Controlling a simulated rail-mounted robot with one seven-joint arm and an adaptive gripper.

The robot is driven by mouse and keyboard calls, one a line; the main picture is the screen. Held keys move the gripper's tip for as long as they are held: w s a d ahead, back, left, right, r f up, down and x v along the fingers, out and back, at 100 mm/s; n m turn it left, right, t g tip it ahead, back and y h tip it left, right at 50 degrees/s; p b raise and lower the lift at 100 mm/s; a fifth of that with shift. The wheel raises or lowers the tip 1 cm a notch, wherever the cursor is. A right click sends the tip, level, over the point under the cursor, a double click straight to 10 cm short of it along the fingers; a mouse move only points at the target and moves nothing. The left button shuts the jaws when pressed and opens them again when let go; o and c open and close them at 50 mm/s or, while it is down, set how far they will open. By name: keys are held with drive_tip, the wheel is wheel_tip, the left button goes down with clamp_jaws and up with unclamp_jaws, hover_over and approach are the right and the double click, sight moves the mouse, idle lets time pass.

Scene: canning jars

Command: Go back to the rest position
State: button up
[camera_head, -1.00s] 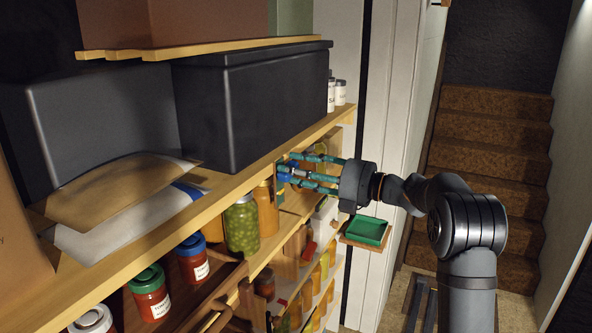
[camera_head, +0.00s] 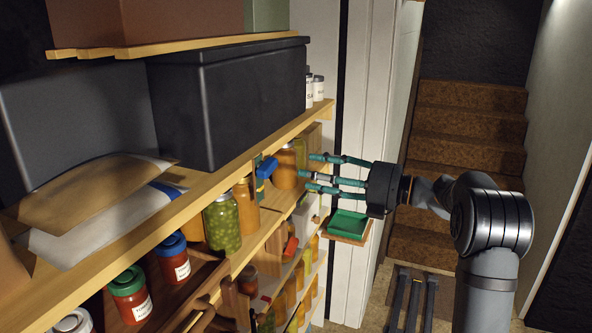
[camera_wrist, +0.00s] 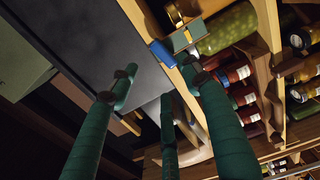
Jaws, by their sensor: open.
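My gripper (camera_head: 322,174) has several green fingers spread open and empty, pointing left at the shelf's far right end. It is clear of the shelf front, with a gap to the nearest jars. In the wrist view, the open fingers (camera_wrist: 165,90) reach up across the picture with nothing between them. A jar of orange contents (camera_head: 285,168) and a blue-topped item (camera_head: 266,167) stand on the shelf just left of the fingertips. The blue item (camera_wrist: 162,54) also shows in the wrist view, apart from the fingers.
A green tray (camera_head: 348,224) sits below my gripper.

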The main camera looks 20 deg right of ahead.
sight(274, 166)
drive_tip(key=shift+v, duration=0.8)
drive_tip(key=shift+w+a, duration=0.1)
drive_tip(key=x, duration=1.1)
drive_tip(key=shift+w+a, duration=0.25)
drive_tip(key=shift+a, duration=0.1)
drive_tip(key=shift+s+d, duration=0.1)
drive_tip(key=shift+d, duration=0.05)
